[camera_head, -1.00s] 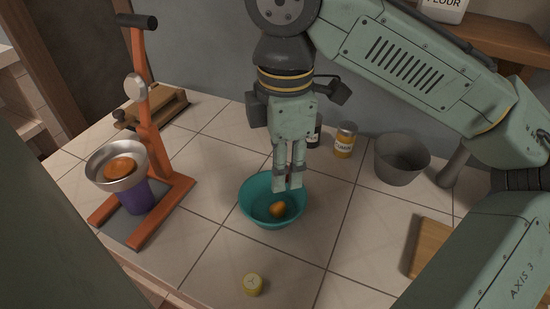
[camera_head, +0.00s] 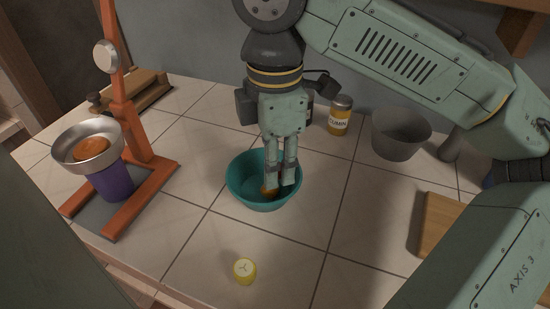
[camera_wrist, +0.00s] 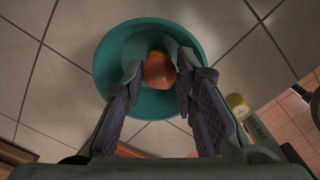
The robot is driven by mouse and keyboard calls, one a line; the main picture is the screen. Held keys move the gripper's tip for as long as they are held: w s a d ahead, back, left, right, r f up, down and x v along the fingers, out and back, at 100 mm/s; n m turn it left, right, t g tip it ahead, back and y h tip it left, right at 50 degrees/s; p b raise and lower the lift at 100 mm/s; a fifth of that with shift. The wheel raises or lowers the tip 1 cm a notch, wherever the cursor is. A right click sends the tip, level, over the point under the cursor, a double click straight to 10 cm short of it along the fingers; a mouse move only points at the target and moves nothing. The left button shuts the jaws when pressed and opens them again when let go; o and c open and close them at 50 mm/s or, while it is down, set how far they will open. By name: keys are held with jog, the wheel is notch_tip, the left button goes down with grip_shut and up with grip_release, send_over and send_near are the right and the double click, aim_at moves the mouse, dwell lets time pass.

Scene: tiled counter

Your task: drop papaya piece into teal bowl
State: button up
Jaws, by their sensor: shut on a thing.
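The teal bowl (camera_head: 236,192) stands on the tiled counter; its rim also shows in the wrist view (camera_wrist: 105,62). A rounded orange piece, apparently the papaya piece (camera_wrist: 158,72), is low inside the bowl and between my fingertips. In the head view the piece (camera_head: 269,189) is partly hidden by my fingers. My gripper (camera_head: 280,186) points down into the bowl and is shut on the piece; in the wrist view the fingers (camera_wrist: 159,68) are on either side of it. Whether the piece touches the bowl's floor is hard to tell.
An orange juicer stand (camera_head: 127,105) with a metal cup (camera_head: 110,155) holding another orange piece (camera_head: 91,149) is at left. A cumin jar (camera_head: 340,118), grey pot (camera_head: 400,145) and wooden board (camera_head: 437,222) are at right.

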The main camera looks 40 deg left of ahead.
jog(key=o, duration=0.9)
notch_tip(320, 180, up, 12)
jog(key=shift+r, duration=0.1)
dwell(0.3)
dwell(0.4)
